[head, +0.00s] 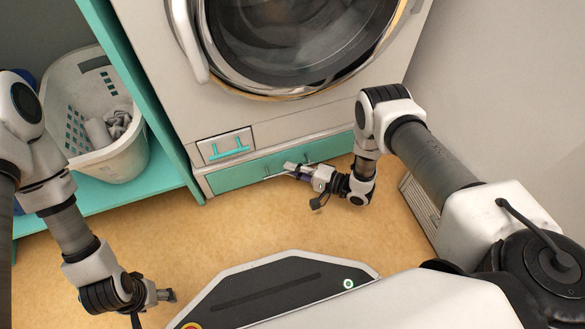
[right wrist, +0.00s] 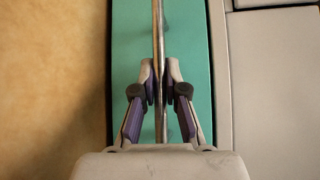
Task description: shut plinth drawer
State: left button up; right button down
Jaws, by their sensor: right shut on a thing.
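The plinth drawer (head: 236,176) has a long teal front at the foot of the white washing machine. It looks about flush with the machine, though I cannot tell if a small gap is there. My right gripper (head: 292,168) is at the drawer front. In the right wrist view, my right gripper (right wrist: 161,78) is shut on the thin metal bar handle (right wrist: 158,25), one finger on each side, with the teal drawer front (right wrist: 130,40) behind. My left gripper (head: 166,296) is low at the left above the floor, away from the drawer; its finger opening is unclear.
The washing machine (head: 300,112) has a round door and a small flap with a teal handle (head: 228,148). A white laundry basket (head: 125,165) with cloth sits on a teal shelf (head: 90,205) at left. A grey wall is at right. The floor before the drawer is clear.

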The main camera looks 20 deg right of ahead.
jog(key=shift+w, duration=0.3)
jog(key=c, duration=1.2)
grip_release()
jog(key=v, duration=1.2)
